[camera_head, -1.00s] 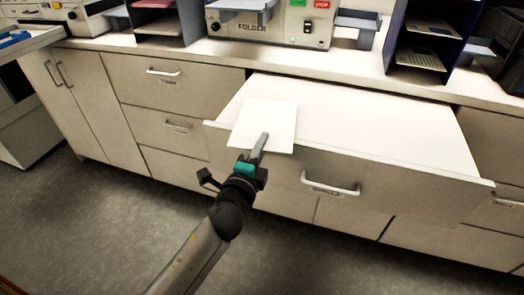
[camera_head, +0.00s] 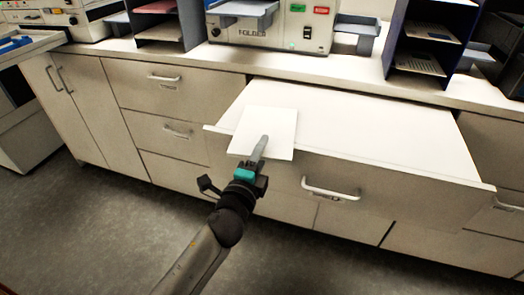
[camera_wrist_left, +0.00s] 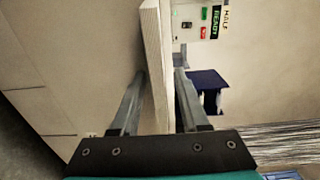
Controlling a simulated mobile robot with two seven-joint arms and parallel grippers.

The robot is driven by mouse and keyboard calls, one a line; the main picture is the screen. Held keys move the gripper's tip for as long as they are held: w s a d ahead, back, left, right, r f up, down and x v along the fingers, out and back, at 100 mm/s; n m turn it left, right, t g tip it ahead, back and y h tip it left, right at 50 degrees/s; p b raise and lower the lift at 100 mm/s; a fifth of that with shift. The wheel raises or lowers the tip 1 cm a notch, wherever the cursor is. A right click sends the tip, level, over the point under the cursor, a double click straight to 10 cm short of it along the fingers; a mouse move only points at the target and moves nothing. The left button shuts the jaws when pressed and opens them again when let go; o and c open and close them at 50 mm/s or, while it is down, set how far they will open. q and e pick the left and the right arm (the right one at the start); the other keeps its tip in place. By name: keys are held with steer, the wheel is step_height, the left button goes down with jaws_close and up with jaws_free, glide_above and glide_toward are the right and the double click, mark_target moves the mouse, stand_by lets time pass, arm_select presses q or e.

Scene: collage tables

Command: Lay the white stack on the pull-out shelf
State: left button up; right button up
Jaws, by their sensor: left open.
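The white stack (camera_head: 266,126) is a flat square at the left front of the pull-out shelf (camera_head: 360,120). In the head view it overlaps the shelf's front edge; I cannot tell how far it rests on the shelf. My left gripper (camera_head: 261,148) is at the stack's near edge. In the left wrist view the stack's layered edge (camera_wrist_left: 153,50) runs between the two fingers of my left gripper (camera_wrist_left: 157,100), which are open around it, one on each side. My right gripper is not in view.
The shelf is pulled out, with a handle (camera_head: 331,189) on its front, and its surface right of the stack is bare. A folder machine (camera_head: 270,25) and a dark sorter rack (camera_head: 425,45) stand on the counter behind. Closed drawers (camera_head: 165,85) lie to the left.

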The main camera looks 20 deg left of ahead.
arm_select(q)
steer(key=s, duration=0.7)
steer(key=shift+s+a+r, duration=0.15)
steer(key=shift+s, duration=0.15)
